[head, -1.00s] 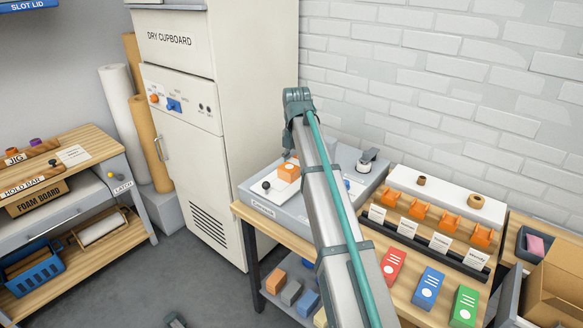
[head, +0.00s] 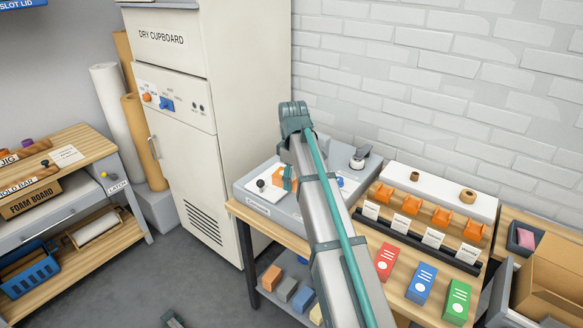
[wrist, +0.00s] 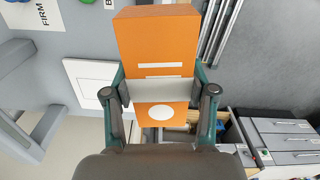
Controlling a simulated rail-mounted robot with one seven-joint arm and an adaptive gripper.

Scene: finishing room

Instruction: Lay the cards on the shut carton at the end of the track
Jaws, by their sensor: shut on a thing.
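In the wrist view my gripper (wrist: 160,86) is shut on an orange pack (wrist: 156,42) printed with white bars and a white oval. A pale strip crosses the pack between the fingers. In the head view the orange pack (head: 280,179) shows over the grey machine (head: 250,203), with a teal finger of my gripper (head: 288,178) against it. My arm hides part of it, and I cannot tell whether it touches the machine. An open carton (head: 560,262) stands at the right edge. I see no shut carton or track.
Red (head: 387,262), blue (head: 422,283) and green (head: 457,302) packs lie on the wooden bench, in front of a rack with orange holders (head: 412,205) and small white cards (head: 402,226). The dry cupboard (head: 200,110) stands behind to the left. Open floor (head: 130,270) lies to the left.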

